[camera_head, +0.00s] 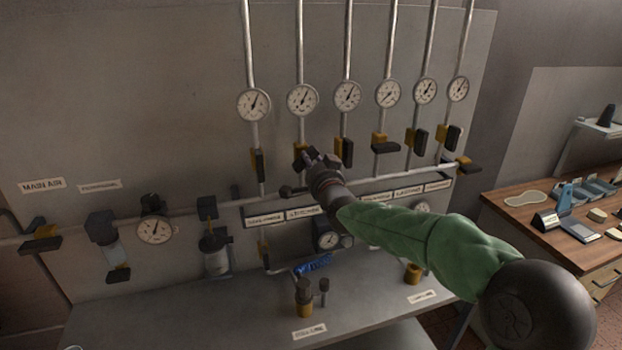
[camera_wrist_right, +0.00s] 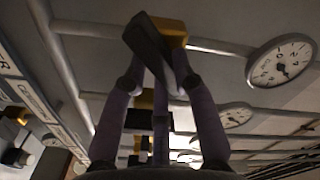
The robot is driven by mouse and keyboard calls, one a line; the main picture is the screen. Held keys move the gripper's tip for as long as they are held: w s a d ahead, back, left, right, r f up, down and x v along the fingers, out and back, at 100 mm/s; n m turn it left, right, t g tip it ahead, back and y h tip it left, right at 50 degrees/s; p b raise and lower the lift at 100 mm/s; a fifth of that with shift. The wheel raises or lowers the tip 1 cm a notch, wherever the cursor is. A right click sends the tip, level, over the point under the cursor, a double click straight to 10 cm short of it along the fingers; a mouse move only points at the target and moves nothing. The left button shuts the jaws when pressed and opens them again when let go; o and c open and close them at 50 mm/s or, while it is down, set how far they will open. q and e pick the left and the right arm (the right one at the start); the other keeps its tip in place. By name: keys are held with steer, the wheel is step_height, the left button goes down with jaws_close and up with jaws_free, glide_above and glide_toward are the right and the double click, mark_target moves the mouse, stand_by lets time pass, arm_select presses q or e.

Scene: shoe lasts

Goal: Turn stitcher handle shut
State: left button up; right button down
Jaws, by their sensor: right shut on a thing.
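The valve held by my right gripper (camera_head: 306,163) is on the second vertical pipe from the left, below its round gauge (camera_head: 302,100). The label strip under this pipe is too small to read surely. In the right wrist view, the fingers of my right gripper (camera_wrist_right: 158,80) are closed around a dark handle (camera_wrist_right: 150,45). The handle lies slanted across its pipe, beside the yellow valve body (camera_wrist_right: 172,33). In the head view the gripper and wrist hide most of this handle. My left gripper is out of view.
Neighbouring valves stand close on both sides, at the first pipe (camera_head: 257,165) and the third pipe (camera_head: 345,153). The fourth pipe's handle (camera_head: 386,149) points sideways. A horizontal pipe (camera_head: 400,178) runs just below. A grey bench (camera_head: 230,315) and a wooden table (camera_head: 510,212) stand lower.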

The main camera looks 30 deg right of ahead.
steer(key=shift+a+f+m+b, duration=0.1)
steer(key=shift+f+m+b, duration=0.1)
steer(key=shift+m+b, duration=1.85)
steer(key=shift+f+m+b, duration=0.2)
steer(key=shift+m+b, duration=1.75)
steer(key=shift+b, duration=0.2)
steer(key=c, duration=1)
jaws_free()
steer(key=v, duration=1.2)
